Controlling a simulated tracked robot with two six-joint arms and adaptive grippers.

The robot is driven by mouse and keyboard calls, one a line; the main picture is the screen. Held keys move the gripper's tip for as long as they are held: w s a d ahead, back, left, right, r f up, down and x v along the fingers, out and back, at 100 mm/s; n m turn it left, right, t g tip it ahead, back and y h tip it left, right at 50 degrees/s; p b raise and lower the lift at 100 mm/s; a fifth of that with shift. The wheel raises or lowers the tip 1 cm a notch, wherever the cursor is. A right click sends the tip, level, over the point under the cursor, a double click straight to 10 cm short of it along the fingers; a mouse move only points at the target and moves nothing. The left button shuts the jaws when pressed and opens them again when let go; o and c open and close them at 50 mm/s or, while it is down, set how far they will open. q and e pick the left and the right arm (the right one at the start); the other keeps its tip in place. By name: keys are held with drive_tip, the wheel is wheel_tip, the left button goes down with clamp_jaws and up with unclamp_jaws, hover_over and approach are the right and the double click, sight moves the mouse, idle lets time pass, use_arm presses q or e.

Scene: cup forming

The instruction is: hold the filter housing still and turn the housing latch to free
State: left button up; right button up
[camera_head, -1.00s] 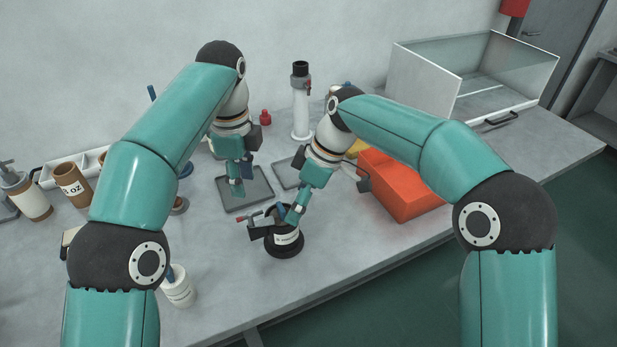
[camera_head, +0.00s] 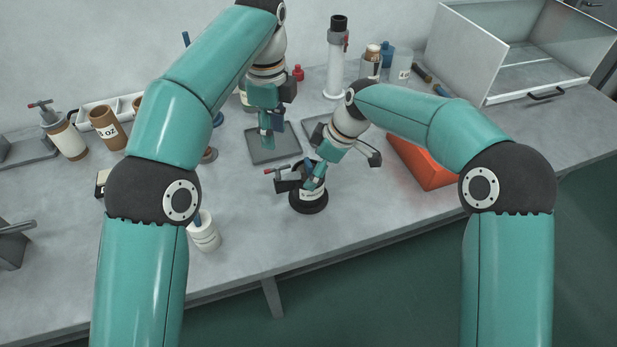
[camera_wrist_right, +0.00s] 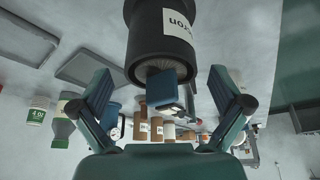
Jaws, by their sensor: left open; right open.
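The filter housing (camera_head: 309,196) is a round black body with a white label, upright on a dark round base at the bench's middle. It also shows in the right wrist view (camera_wrist_right: 150,35), with a pleated ring at its near end. A blue block (camera_wrist_right: 165,88) projects from that end; it may be the latch. My right gripper (camera_head: 312,180) is at the housing's top, with its open fingers on both sides of the blue block, apparently apart from it. My left gripper (camera_head: 267,138) is open and empty, pointing down over a grey tray, behind and left of the housing.
The grey tray (camera_head: 290,156) lies behind the housing. An orange bin (camera_head: 420,165) stands right, partly behind my right arm. A white column (camera_head: 337,65) and a clear-sided box (camera_head: 500,60) stand behind. A white cup (camera_head: 205,236) is front left.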

drive_tip(key=shift+x, duration=2.5)
drive_tip(key=c, duration=1.4)
drive_tip(key=shift+c, duration=0.2)
